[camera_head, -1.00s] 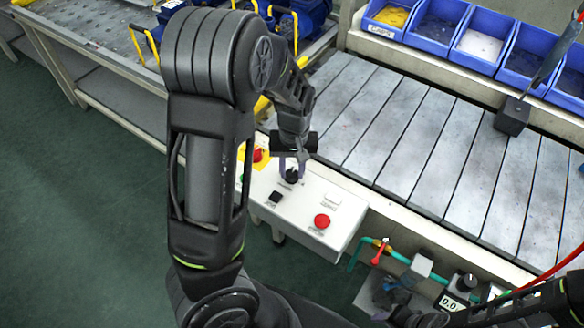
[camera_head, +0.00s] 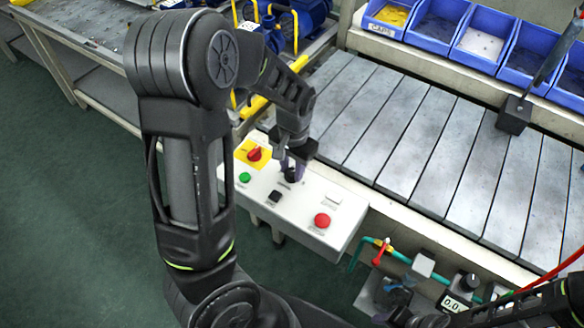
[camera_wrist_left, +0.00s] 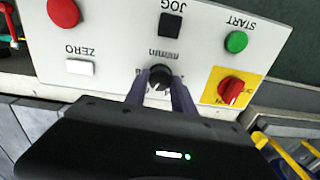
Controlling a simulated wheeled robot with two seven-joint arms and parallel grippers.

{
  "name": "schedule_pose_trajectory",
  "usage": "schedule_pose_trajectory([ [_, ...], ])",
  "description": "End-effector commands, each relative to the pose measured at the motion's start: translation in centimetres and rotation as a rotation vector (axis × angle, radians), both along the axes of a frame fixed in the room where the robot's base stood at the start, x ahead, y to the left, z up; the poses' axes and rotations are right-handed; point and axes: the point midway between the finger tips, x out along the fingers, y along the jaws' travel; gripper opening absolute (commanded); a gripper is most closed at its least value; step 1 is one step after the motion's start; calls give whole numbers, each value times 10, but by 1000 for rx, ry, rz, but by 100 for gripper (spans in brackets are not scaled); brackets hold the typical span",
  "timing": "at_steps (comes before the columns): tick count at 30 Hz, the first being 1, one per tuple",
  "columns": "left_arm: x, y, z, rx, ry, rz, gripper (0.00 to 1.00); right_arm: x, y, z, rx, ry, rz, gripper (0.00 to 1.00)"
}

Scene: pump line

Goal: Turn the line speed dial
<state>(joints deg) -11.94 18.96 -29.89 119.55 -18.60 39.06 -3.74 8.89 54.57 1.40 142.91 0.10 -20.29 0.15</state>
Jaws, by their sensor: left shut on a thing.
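The line speed dial (camera_wrist_left: 160,78) is a black round knob with a light pointer mark on the white control panel (camera_wrist_left: 110,40). In the head view the dial (camera_head: 290,174) is partly covered by my left gripper (camera_head: 291,172). In the left wrist view the two fingers of my left gripper (camera_wrist_left: 161,90) stand on either side of the dial and are shut on it. My right gripper (camera_head: 410,312) is at the bottom right of the head view, dark and partly cut off; its jaws are not clear.
The panel also has a red button (camera_head: 322,220), a green button (camera_head: 244,177), a black button (camera_head: 275,196), a white button (camera_head: 333,199) and a red switch on yellow (camera_head: 254,154). A slatted conveyor (camera_head: 420,140) lies behind. Blue bins (camera_head: 475,45) stand beyond it.

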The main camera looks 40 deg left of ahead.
Motion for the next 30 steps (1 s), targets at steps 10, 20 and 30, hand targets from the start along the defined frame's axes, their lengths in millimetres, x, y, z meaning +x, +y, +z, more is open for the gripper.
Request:
schedule_pose_trajectory([
  [10, 0, 0, 0, 0, 0, -2, 31, 0, 0, 0, 0, 0, 0, 36],
  [20, 0, 0, 0, 0, 0, -1, 52, 0, 0, 0, 0, 0, 0, 36],
  [30, 1, -1, 10, 0, -2, -1, 52, 0, 0, 0, 0, 0, 0, 36],
])
